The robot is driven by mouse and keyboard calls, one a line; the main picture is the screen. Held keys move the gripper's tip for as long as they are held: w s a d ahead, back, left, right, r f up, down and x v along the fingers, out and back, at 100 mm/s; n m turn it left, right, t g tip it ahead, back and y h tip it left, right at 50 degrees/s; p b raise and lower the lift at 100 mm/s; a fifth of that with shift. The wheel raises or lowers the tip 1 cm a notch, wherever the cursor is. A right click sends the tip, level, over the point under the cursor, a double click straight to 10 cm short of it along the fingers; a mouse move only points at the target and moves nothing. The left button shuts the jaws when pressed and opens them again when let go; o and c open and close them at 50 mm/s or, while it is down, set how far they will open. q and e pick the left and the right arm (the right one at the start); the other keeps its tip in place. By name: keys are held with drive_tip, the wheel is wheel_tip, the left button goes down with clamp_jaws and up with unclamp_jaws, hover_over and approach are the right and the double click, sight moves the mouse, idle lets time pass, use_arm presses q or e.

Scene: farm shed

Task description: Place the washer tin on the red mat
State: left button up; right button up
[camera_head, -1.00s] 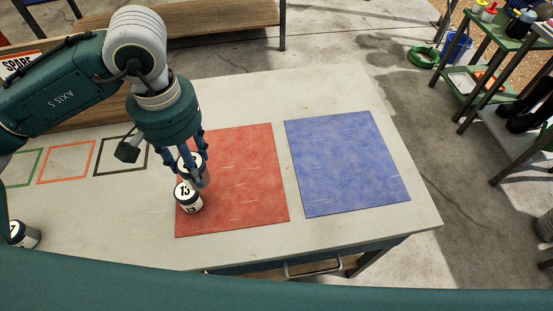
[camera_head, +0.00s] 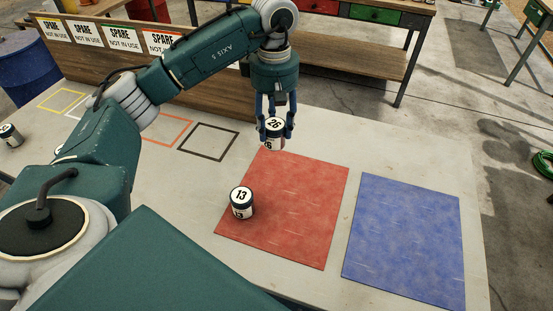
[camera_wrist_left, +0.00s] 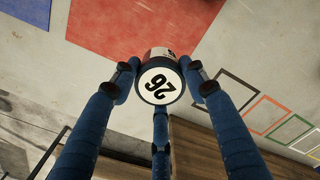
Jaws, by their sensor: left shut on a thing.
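Another tin (camera_head: 241,202), marked 13, stands upright on the left part of the red mat, apart from the gripper. No label in view says which tin holds washers. My right gripper is not in view.
A blue mat (camera_head: 405,240) lies right of the red one, bare. Coloured outline squares, including a black one (camera_head: 208,142), are empty on the left. Another tin (camera_head: 10,135) stands at the far left. A wooden board (camera_head: 150,75) with SPARE signs runs along the back edge.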

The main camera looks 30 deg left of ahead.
sight(274, 141)
use_arm(q)
wheel_tip(274, 141, down, 6)
drive_tip(key=shift+s+r+p, duration=0.1)
drive_tip(key=shift+r+p, duration=0.15)
drive_tip(key=shift+p, duration=0.25)
wheel_tip(274, 141, down, 5)
drive_tip(key=shift+f+p, duration=0.15)
drive_tip(key=shift+p, duration=0.35)
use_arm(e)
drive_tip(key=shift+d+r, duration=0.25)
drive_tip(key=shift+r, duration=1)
use_arm(q)
drive_tip(key=shift+f, duration=0.1)
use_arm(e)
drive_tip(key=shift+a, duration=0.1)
use_arm(q)
drive_tip(key=shift+f, duration=0.1)
drive_tip(key=o, duration=1.2)
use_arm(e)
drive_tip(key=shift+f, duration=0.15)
